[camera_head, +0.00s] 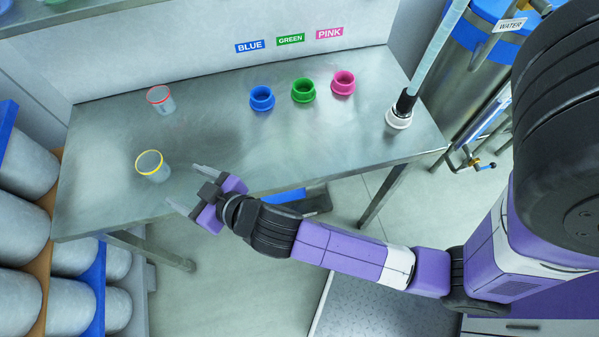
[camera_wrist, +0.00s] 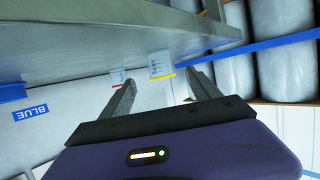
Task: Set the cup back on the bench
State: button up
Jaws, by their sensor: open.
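The yellow-rimmed cup (camera_head: 154,171) stands upright on the left part of the metal bench (camera_head: 225,140). The red-rimmed cup (camera_head: 163,104) stands upright behind it. My gripper (camera_head: 182,184) is open and empty at the bench's front left, just to the right of the yellow-rimmed cup and apart from it. The wrist view is upside down. There the yellow-rimmed cup (camera_wrist: 160,64) shows beyond and between the finger tips of my gripper (camera_wrist: 160,75). The red-rimmed cup (camera_wrist: 117,77) shows to its left.
Blue (camera_head: 261,98), green (camera_head: 303,90) and pink (camera_head: 343,83) ring-shaped holders stand at the back under matching labels. A white holder (camera_head: 399,118) with a dark-ended tube in it stands at the right. Shelves of grey drums (camera_head: 25,165) are at the left. The bench's middle is clear.

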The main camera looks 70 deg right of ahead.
jog(key=s+f+y, duration=0.1)
jog(key=s+y, duration=0.1)
jog(key=s, duration=0.8)
jog(key=s+r, duration=0.3)
jog(key=s, duration=0.3)
jog(key=s+r+n, duration=0.1)
jog(key=s+r, duration=0.2)
jog(key=s, duration=0.3)
jog(key=s+d+r+t, duration=0.1)
jog(key=s+r, duration=0.2)
jog(key=s, duration=0.3)
jog(key=shift+s+r+n, duration=0.3)
jog(key=shift+s+r, duration=0.05)
jog(key=shift+r, duration=0.05)
jog(key=shift+d, duration=0.1)
